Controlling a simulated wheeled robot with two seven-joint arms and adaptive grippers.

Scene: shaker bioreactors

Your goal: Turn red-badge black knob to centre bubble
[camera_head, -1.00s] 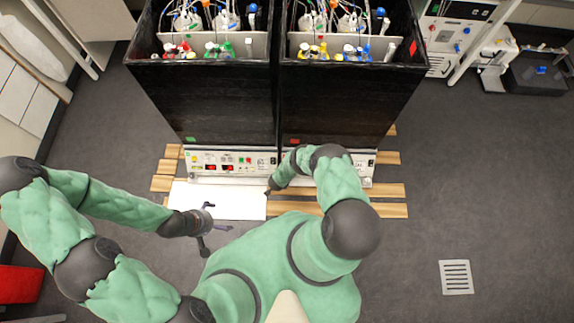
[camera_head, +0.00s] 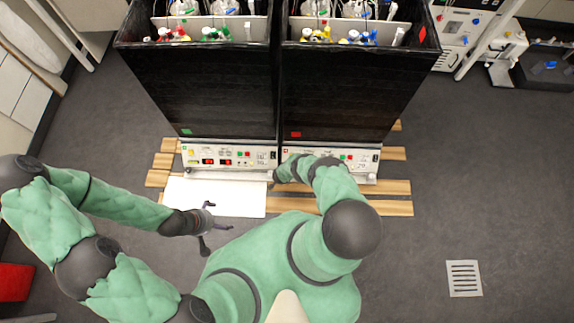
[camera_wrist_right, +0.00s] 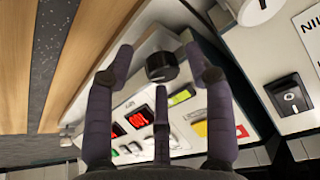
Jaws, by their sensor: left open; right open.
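The red badge (camera_head: 295,134) is low on the right dark cabinet, above its white control panel (camera_head: 345,157). In the right wrist view, a black knob (camera_wrist_right: 161,67) stands out from a pale panel. My right gripper (camera_wrist_right: 160,76) is open, with fingers on both sides of the knob and a third below it in the picture. I cannot tell whether any finger touches the knob. In the head view my right arm hides the knob and most of that gripper. My left gripper (camera_head: 214,226) is open and empty, away from the panels. I cannot make out the bubble.
A second cabinet with a green badge (camera_head: 186,132) stands close on the left. A white board (camera_head: 215,197) lies before it on wooden slats (camera_head: 388,187). The right wrist view shows red displays (camera_wrist_right: 139,117) and a black switch (camera_wrist_right: 290,96).

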